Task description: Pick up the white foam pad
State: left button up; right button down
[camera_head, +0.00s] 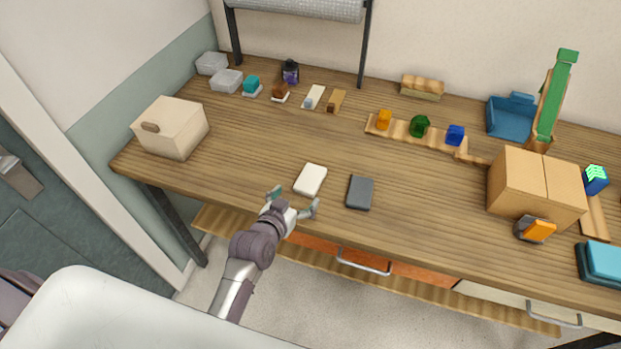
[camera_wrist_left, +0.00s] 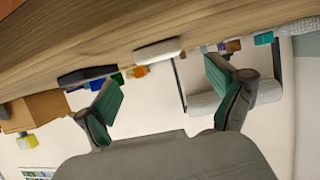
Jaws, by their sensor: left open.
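The white foam pad (camera_head: 311,179) lies flat near the front edge of the wooden table. A dark grey pad (camera_head: 360,192) lies just to its right. My left gripper (camera_head: 292,200) is open and empty at the table's front edge, just short of the white pad and apart from it. In the left wrist view, the white pad (camera_wrist_left: 158,50) shows between the spread green fingertips (camera_wrist_left: 162,85), beyond them. The dark pad (camera_wrist_left: 88,75) shows there near the left finger. My right gripper is in neither view.
A cream box (camera_head: 171,128) stands at the table's left end. A cardboard box (camera_head: 537,187) with a tape dispenser (camera_head: 535,229) in front is at the right. Small coloured blocks on wooden strips (camera_head: 405,129) lie behind. The wood around the white pad is clear.

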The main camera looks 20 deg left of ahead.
aim_at(304, 189)
pick_arm(q)
jog(key=p+x, duration=0.1)
jog(key=x, duration=0.4)
jog(key=shift+f, duration=0.2)
jog(key=c, duration=1)
